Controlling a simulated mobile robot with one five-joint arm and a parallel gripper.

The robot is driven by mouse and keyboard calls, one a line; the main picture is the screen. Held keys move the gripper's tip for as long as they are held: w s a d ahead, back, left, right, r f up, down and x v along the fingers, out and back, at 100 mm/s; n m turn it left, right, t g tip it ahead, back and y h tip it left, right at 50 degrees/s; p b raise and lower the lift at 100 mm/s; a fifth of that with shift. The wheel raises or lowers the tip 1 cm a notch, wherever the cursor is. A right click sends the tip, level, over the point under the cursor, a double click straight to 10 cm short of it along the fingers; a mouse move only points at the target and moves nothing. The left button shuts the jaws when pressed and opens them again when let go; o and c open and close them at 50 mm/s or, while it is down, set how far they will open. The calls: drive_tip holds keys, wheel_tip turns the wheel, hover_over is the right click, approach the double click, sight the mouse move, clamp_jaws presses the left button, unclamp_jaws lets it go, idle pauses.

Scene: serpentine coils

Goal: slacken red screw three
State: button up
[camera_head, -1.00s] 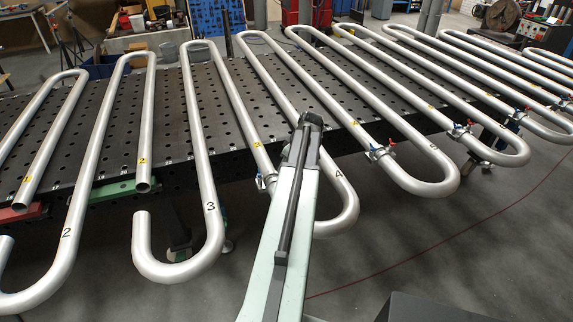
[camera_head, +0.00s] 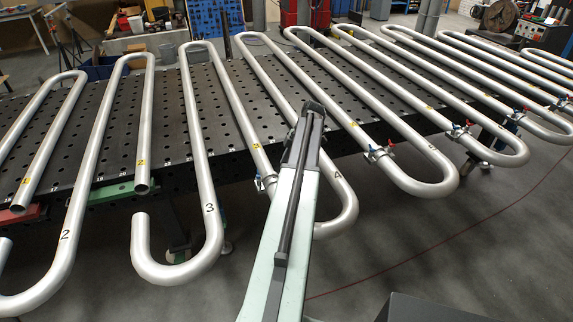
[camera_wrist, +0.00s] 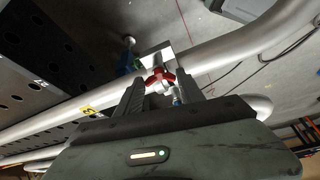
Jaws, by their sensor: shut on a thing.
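The red screw (camera_wrist: 159,77) shows in the wrist view as a red winged knob at the joint of a steel pipe. My gripper (camera_wrist: 155,88) is around it, with one finger on each side, shut on the red screw. The steel pipe (camera_wrist: 235,47) passes close behind it. In the head view my arm hides the red screw; part of the clamp (camera_head: 261,184) shows just left of my arm, by the coil marked 4 (camera_head: 339,190).
Several serpentine pipe coils lie on a black perforated table (camera_head: 110,150). Other clamps with red and blue screws (camera_head: 380,152) sit on coils to the right. The coil marked 3 (camera_head: 210,215) is to the left. Grey floor is open in front.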

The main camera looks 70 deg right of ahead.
drive_tip(key=shift+a+n, duration=0.1)
drive_tip(key=shift+n, duration=0.3)
drive_tip(key=o, duration=1.4)
drive_tip(key=shift+c, duration=0.2)
drive_tip(key=shift+r, duration=0.1)
drive_tip(key=p+v, duration=0.7)
drive_tip(key=shift+d+r, duration=0.25)
drive_tip(key=shift+s, duration=0.1)
